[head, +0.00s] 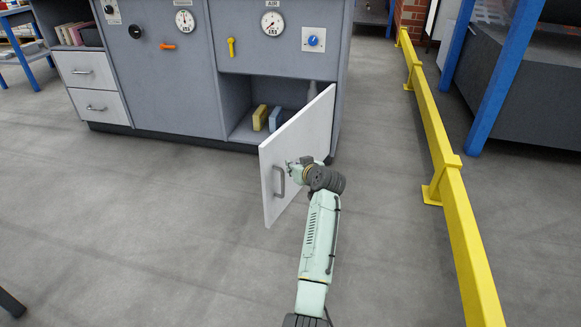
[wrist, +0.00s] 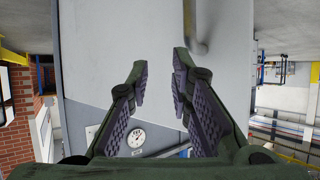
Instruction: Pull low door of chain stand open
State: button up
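The low door (head: 298,140) of the grey chain stand (head: 285,50) is white and stands swung well out from the cabinet, showing an open compartment. Its grey bar handle (head: 279,182) is near the free edge. My gripper (head: 294,167) is close to the door's outer face, just beside the handle in the head view. In the wrist view my gripper (wrist: 160,72) has its two fingers apart with nothing between them. The pale door face (wrist: 110,45) lies beyond them, and the handle (wrist: 197,35) shows at the top, partly behind the right finger. Contact cannot be told.
A yellow block (head: 260,118) and a blue block (head: 275,119) stand inside the compartment (head: 240,130). Drawers (head: 95,100) are at the left. A yellow rail (head: 440,140) runs along the right. The floor left of the door is clear.

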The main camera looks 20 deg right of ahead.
jog(key=shift+s+d+r+p, duration=0.3)
jog(key=shift+s+d, duration=0.3)
jog(key=shift+s+d+r+p, duration=0.25)
jog(key=shift+s+d, duration=0.3)
jog(key=shift+s, duration=0.05)
